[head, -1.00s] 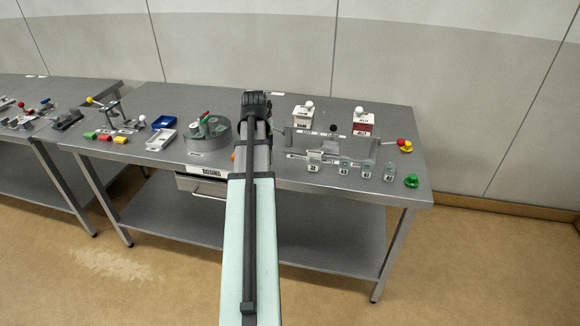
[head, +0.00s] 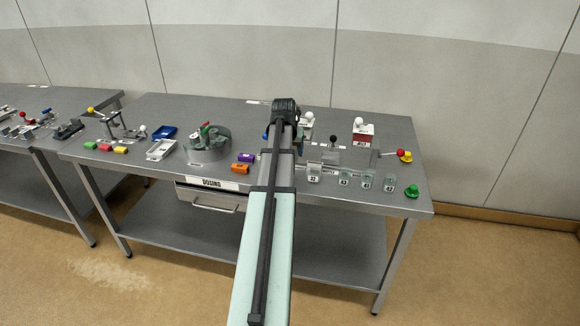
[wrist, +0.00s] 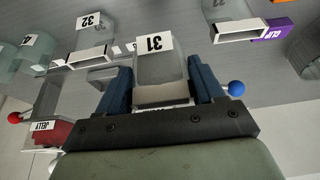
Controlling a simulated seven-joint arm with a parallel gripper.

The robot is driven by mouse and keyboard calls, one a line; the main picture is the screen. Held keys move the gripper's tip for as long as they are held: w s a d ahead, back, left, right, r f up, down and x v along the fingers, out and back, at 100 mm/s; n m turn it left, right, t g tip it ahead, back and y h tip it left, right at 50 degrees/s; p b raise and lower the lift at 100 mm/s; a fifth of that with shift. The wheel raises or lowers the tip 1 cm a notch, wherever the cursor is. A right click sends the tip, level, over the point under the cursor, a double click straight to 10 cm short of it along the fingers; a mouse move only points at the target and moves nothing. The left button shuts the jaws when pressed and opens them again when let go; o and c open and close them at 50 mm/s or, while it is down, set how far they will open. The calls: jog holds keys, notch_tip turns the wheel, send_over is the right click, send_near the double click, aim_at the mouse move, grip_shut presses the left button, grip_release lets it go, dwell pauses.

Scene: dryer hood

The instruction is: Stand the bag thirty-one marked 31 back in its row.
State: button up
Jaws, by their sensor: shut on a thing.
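The bag marked 31 (wrist: 160,68) is a grey translucent pouch with a white label. It shows in the wrist view between the two blue fingers of my gripper (wrist: 163,80), which are shut on it. The label faces the top of the picture. The bag marked 32 (wrist: 90,40) stands apart from it, to the left in that view; in the head view it (head: 314,172) is at the left end of the front row. I cannot tell whether the held bag touches the table.
Several clear bags, among them one marked 41 (head: 366,181), stand to the right of bag 32. A red-and-white jelly box (head: 362,134) is behind. Orange (head: 239,169) and purple (head: 246,157) blocks lie left of my arm. A green knob (head: 412,191) sits near the right edge.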

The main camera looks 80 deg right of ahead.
jog(key=shift+f, duration=3.25)
jog(key=shift+f, duration=0.1)
jog(key=o, duration=1.1)
jog(key=v, duration=1.2)
